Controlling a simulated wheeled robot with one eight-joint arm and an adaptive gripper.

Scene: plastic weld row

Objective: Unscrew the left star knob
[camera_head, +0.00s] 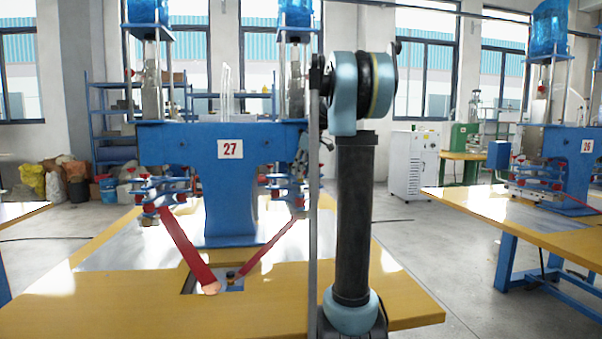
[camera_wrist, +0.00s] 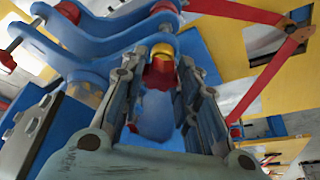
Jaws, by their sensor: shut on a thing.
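In the wrist view my gripper (camera_wrist: 163,57) has both fingers closed in around a red knob (camera_wrist: 159,74). A yellow collar (camera_wrist: 162,49) sits just beyond the knob, on the blue clamp bracket (camera_wrist: 95,38). The fingers hide the knob's sides, so its star shape is not clear. In the head view the press numbered 27 (camera_head: 185,143) has a left clamp unit (camera_head: 160,195) and a right clamp unit (camera_head: 280,187), both with red parts. My gripper is hidden there behind my own arm, so I cannot tell from that view which unit it is at.
More red knobs (camera_wrist: 68,12) sit close by on the blue bracket. Two long red bars (camera_head: 192,252) slope from the clamps to an opening in the yellow table (camera_head: 110,305). Another press (camera_head: 570,145) stands on a table at the right. Open floor lies between the tables.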

